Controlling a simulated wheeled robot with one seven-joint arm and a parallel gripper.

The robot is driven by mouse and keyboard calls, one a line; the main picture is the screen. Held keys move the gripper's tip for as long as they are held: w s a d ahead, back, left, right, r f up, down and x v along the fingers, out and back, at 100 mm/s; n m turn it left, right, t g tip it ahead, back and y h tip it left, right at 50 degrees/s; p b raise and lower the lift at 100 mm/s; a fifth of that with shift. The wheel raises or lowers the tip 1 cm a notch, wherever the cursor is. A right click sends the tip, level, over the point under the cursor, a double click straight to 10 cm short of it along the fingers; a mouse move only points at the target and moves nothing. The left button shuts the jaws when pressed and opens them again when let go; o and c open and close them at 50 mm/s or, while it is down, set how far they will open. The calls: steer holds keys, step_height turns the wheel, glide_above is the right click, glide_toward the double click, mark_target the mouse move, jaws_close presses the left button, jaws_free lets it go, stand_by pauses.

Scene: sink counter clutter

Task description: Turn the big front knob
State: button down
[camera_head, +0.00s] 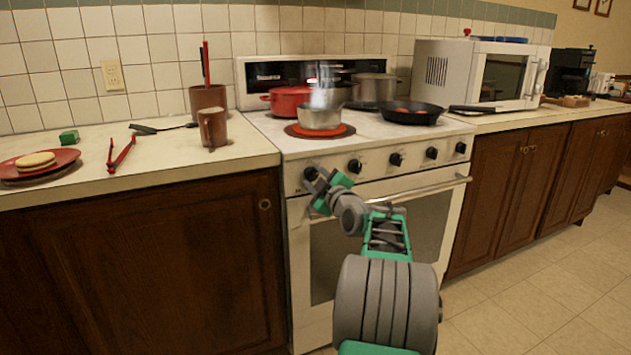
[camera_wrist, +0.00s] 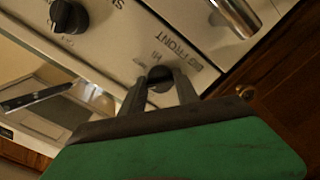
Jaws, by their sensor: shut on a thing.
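The white stove (camera_head: 410,230) has a row of several black knobs on its front panel. The leftmost knob (camera_head: 310,173) has my gripper (camera_head: 316,180) at it. In the wrist view, a black knob (camera_wrist: 160,82) sits between the two fingers of my gripper (camera_wrist: 160,88), which are shut on it. Printing that reads "FRONT" is beside this knob. Another black knob (camera_wrist: 68,16) is on the panel at upper left of the wrist view. The held knob's face and pointer are partly hidden by the fingers.
The oven handle (camera_head: 420,188) sticks out below the knobs; its end (camera_wrist: 236,16) shows in the wrist view. A steaming pot (camera_head: 320,117) stands on a red-glowing burner. A red pot (camera_head: 287,100) and a black pan (camera_head: 411,115) are nearby. Floor (camera_head: 530,290) is clear at right.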

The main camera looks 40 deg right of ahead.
steer(key=c, duration=0.9)
jaws_free()
steer(key=shift+r, duration=0.1)
steer(key=shift+r, duration=0.1)
